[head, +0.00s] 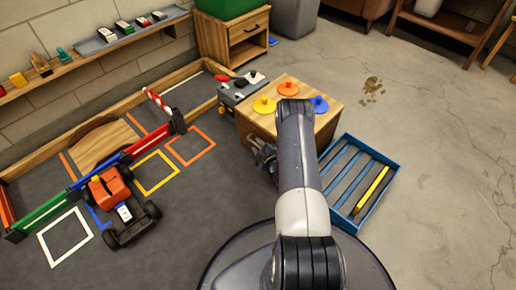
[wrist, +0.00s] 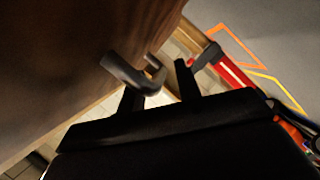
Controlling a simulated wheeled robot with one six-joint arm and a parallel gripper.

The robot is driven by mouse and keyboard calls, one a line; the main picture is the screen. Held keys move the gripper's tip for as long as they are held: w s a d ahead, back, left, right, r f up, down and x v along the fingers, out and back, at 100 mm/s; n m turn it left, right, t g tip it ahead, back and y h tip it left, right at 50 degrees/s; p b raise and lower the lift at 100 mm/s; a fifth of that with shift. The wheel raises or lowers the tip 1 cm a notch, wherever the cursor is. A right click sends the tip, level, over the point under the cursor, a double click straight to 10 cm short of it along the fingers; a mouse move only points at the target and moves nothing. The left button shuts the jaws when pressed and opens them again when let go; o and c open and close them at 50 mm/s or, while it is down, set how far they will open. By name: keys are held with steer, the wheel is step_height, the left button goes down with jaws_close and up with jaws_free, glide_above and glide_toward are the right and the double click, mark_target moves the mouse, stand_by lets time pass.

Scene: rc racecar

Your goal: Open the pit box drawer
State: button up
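The pit box is a wooden block with three coloured discs on its top (head: 271,88), in the middle of the head view. My gripper (head: 262,158) is low beside its near left side, partly hidden by my arm. In the wrist view a brown wooden face (wrist: 75,55) fills the upper left, with a grey bar handle (wrist: 128,76) standing out from it. My gripper's two dark fingers (wrist: 160,88) are apart, with the handle's end close to the left finger. I cannot tell whether they touch. The drawer's edges are not visible.
A blue slatted tray (head: 345,215) with a yellow bar lies right of my arm. An orange racecar (head: 115,200) stands on the dark mat at left, among coloured outlines and low barriers. A grey tool unit (head: 240,88) adjoins the pit box.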

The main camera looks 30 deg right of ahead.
steer(key=shift+c, duration=0.5)
jaws_close()
